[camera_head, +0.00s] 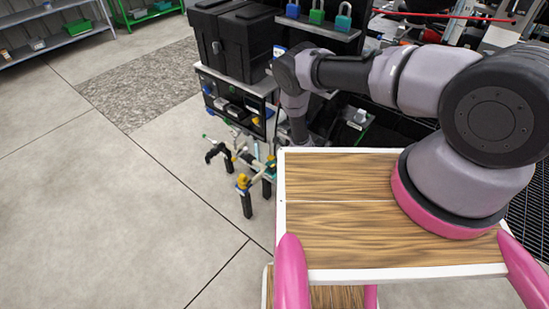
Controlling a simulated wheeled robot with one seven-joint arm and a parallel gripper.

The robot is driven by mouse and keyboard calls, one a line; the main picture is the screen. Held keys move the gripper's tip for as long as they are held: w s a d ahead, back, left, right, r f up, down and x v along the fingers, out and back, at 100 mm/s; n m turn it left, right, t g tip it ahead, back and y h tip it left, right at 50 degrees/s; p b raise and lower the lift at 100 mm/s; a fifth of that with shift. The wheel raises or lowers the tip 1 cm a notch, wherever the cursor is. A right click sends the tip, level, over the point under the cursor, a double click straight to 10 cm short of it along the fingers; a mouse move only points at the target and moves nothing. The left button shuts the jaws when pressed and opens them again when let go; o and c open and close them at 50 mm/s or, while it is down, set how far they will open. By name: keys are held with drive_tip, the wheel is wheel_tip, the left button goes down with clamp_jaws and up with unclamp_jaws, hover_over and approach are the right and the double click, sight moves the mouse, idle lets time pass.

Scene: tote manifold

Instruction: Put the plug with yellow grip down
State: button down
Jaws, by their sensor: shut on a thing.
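My arm reaches left from its base and bends down at the wrist. My gripper (299,132) is at the lower end, small, dark and partly lost against the clutter behind my wooden top. It is shut on the plug with yellow grip, but the plug itself is not clear in this view. Fingertips and contact are too small to tell. A pipe stand (247,205) with black posts, pale tubes and yellow parts stands on the floor left of the gripper. I cannot tell whether any of its yellow parts is a plug.
A black cabinet (204,74) with small items stands behind the stand, with black totes (239,44) on it. Blue and green padlocks (316,16) sit on a shelf above. A grey shelf (52,43) is at far left.

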drive_tip(key=shift+f, duration=0.15)
drive_tip(key=c, duration=0.7)
unclamp_jaws()
drive_tip(key=shift+o, duration=0.2)
